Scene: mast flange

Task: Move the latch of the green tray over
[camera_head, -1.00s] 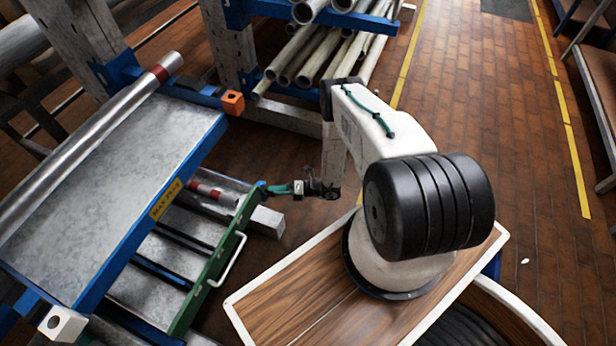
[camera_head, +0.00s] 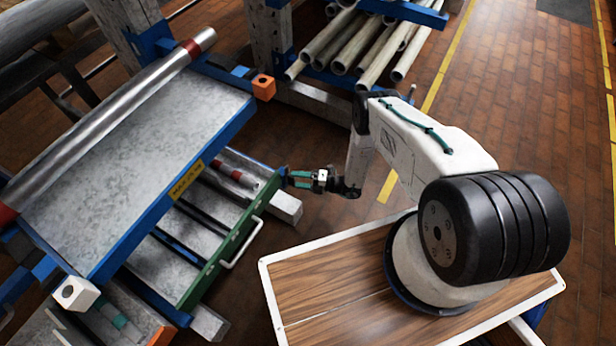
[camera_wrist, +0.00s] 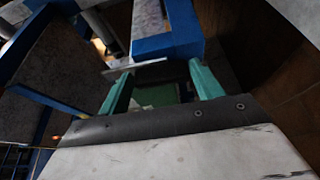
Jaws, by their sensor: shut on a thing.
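The green tray (camera_head: 222,262) sits under the grey shelf, its green front with a white bar handle (camera_head: 243,247) facing my base. A grey rod with a red band (camera_head: 238,178) lies in it. My gripper (camera_head: 288,179), with teal fingers, is at the far right end of the green front. It is shut on the latch there, which is mostly hidden by the fingers in the head view. In the wrist view the two teal fingers (camera_wrist: 160,72) stand apart at a blue part with a thin pale plate. I cannot tell the latch's exact position.
The grey shelf (camera_head: 135,150) with a blue frame and a long metal roller overhangs the tray. An orange block (camera_head: 263,87) and a white block (camera_head: 75,293) stick out at its corners. Pipes (camera_head: 360,45) lie on a rack behind. Brick floor is open at right.

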